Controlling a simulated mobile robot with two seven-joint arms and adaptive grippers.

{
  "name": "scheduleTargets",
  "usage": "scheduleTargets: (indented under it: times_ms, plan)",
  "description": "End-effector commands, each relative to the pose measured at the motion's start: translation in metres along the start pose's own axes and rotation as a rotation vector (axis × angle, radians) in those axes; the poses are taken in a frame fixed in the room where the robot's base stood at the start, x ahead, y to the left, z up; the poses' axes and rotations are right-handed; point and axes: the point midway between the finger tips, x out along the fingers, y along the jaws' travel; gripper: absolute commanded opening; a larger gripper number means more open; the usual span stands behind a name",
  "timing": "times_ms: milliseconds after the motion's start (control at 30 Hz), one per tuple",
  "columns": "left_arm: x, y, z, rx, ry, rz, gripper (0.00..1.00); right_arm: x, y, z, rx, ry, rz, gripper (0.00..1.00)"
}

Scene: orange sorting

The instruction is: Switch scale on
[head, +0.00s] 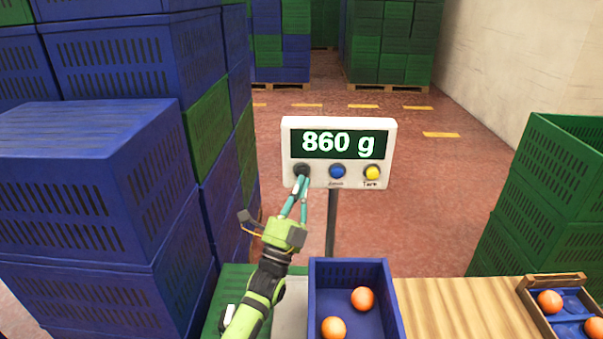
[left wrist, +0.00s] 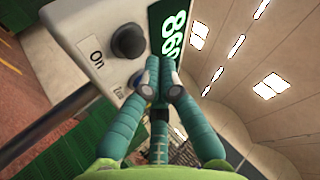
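The scale's white display panel (head: 340,144) stands on a post and reads 860 g in lit green digits. A black button (head: 303,171), a blue button (head: 337,171) and a yellow button (head: 372,172) sit in a row below the digits. In the left wrist view, the black button (left wrist: 128,41) is beside an "On" label. My left gripper (head: 302,183) has its fingertips together, empty, at the lower part of the black button. In the left wrist view the gripper (left wrist: 155,72) overlaps the panel beside that button; contact cannot be told. My right gripper is not in view.
A blue crate (head: 318,275) with two oranges stands below the panel. A smaller tray (head: 530,283) with oranges is on the wooden table (head: 445,305) at right. Stacked blue crates (head: 95,200) crowd the left; green crates (head: 565,160) stand at right.

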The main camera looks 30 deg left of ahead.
Motion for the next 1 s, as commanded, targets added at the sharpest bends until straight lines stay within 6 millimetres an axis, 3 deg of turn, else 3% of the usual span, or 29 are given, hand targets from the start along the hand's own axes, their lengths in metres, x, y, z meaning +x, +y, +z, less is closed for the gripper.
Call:
scheduleTargets:
  times_ms: [500, 1000]
  plan:
    - [-0.031, -0.024, -0.023, 0.0, -0.001, 0.001, 0.0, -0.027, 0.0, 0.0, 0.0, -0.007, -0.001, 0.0]
    - [-0.033, -0.024, -0.024, 0.0, 0.0, 0.0, 0.0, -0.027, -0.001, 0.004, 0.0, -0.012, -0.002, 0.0]
